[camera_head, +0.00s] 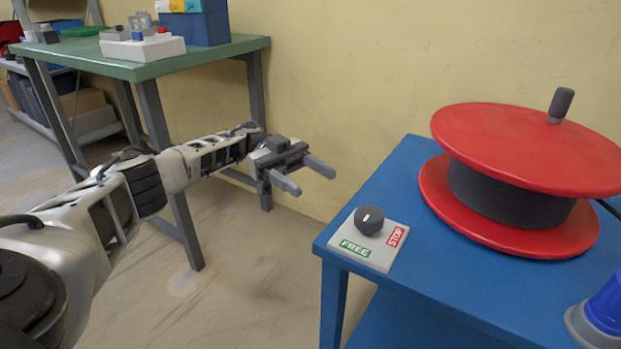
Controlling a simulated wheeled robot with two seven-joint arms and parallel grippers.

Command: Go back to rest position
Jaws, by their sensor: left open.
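My left arm reaches in from the left side of the head view. My left gripper (306,177) is open and empty, with its two fingers apart and pointing right. It hangs in the free space between the green table and the blue table, touching neither. My right gripper is not in this view.
The blue table (395,171) at right holds a red cable reel (520,145), a grey switch box (368,240) with a dark knob and FREE label, and a blue plug (603,308). The green table (235,46) behind my left arm holds boxes. Open floor lies between.

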